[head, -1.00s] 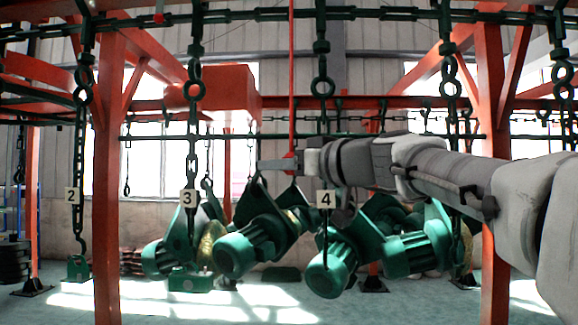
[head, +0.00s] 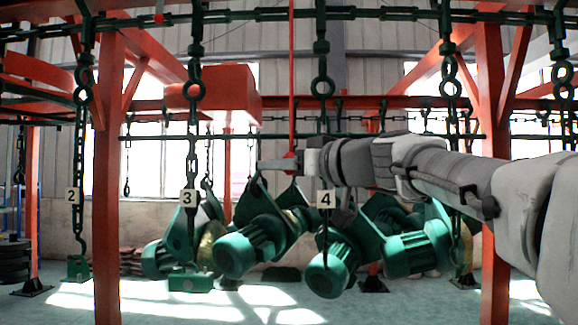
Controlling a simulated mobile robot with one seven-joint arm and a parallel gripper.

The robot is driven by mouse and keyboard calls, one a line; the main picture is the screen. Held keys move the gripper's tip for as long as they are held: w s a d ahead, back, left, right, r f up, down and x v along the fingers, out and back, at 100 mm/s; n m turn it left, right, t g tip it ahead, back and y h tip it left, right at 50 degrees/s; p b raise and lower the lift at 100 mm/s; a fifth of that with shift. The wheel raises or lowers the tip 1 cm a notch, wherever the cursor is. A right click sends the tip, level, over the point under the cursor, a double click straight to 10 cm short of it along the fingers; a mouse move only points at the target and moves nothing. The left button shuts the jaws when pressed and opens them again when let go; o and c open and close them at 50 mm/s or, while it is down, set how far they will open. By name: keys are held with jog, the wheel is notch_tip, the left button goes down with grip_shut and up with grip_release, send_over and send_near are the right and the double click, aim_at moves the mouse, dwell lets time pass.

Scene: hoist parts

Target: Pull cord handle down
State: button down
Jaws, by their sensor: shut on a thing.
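A thin red cord (head: 292,75) hangs straight down from the top of the view. Its red handle (head: 290,163) is at the cord's lower end, in the middle of the head view. My gripper (head: 275,166) reaches in from the right at handle height. Its jaws are shut on the handle, and they hide part of it.
Green hoist motors (head: 328,262) hang just below my gripper. Chains with number tags, such as tag 3 (head: 188,198) and tag 4 (head: 326,199), hang nearby. Red posts (head: 108,180) stand left and right (head: 495,180). A red box (head: 215,90) is at upper left.

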notch_tip(320, 180, down, 5)
jog(key=b, duration=0.6)
jog(key=shift+r, duration=0.15)
jog(key=shift+c, duration=2.2)
grip_release()
jog(key=shift+r, duration=0.1)
jog(key=b+v, duration=0.3)
jog(key=v, duration=1.4)
jog(key=shift+s+d, duration=0.15)
jog(key=shift+d, duration=0.1)
